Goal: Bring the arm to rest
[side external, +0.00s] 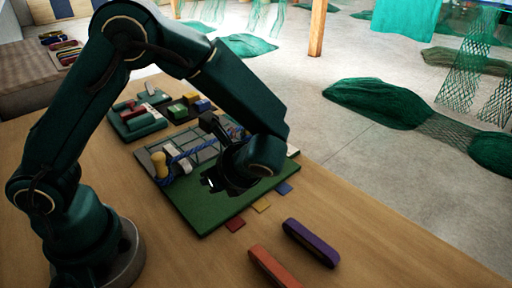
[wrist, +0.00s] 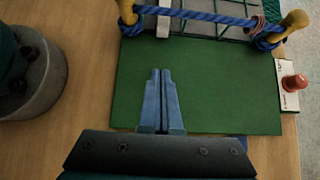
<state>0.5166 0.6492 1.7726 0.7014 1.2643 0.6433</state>
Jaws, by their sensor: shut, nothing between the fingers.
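My dark green arm reaches over the work table (side external: 350,215). My gripper (side external: 209,183) hangs above the green board (side external: 207,215). In the wrist view my gripper (wrist: 161,73) points over the bare part of the board (wrist: 225,95). Its two grey-blue fingers lie side by side, shut, with nothing between them. I cannot tell the exact height above the board. Part of the board is hidden behind my wrist in the side view.
A blue rope (wrist: 205,17) runs between yellow pegs (wrist: 291,20) along the net. A red knob (wrist: 294,82) stands on a white card. Purple (side external: 310,243) and orange (side external: 273,267) bars lie at the front. Trays with coloured blocks (side external: 190,98) stand behind.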

